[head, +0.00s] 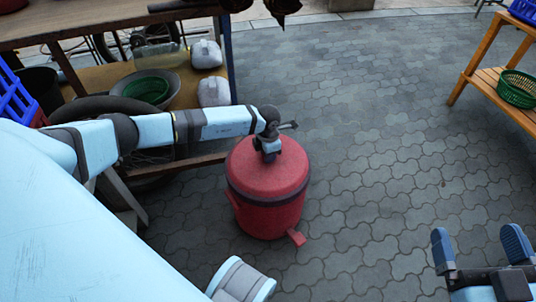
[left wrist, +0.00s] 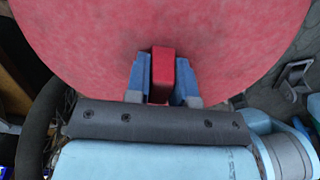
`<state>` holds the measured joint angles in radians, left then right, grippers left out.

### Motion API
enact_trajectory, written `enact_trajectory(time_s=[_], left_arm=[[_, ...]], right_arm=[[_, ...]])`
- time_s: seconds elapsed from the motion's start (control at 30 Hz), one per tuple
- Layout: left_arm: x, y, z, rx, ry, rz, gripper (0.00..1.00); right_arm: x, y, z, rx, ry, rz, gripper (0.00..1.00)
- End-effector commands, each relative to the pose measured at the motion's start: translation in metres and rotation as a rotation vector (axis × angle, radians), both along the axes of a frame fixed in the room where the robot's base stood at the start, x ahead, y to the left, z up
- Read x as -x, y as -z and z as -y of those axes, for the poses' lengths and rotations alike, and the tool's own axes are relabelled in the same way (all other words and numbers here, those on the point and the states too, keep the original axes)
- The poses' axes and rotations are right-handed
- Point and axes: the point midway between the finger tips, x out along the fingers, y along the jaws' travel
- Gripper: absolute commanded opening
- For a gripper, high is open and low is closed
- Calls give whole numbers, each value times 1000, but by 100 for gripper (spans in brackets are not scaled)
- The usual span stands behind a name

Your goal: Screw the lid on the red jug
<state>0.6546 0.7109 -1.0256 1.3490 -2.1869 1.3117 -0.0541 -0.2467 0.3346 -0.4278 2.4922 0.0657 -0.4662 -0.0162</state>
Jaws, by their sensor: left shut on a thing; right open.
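The red jug (head: 268,205) stands upright on the paving in the head view, with a dark band around its upper part and a red foot or spout at its lower right. Its red lid (head: 265,172) sits on top and fills the upper part of the left wrist view (left wrist: 90,45). My left gripper (head: 270,148) is over the lid, its blue fingers shut on the lid's red handle (left wrist: 161,70). Whether the lid's threads are engaged cannot be seen. My right gripper (head: 482,248) is open and empty at the lower right, apart from the jug.
A wooden table (head: 110,22) with a lower shelf stands at the upper left, holding a bowl (head: 165,78) and white containers (head: 206,54). A wooden rack (head: 490,75) with a green basket (head: 518,88) is at the upper right. The paving between is clear.

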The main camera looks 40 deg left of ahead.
Motion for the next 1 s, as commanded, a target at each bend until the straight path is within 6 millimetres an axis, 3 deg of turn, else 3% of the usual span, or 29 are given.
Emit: enact_trajectory(time_s=[1.0], left_arm=[[0, 1, 0, -1, 849, 0, 0]], right_arm=[[0, 2, -1, -4, 2, -1, 98]])
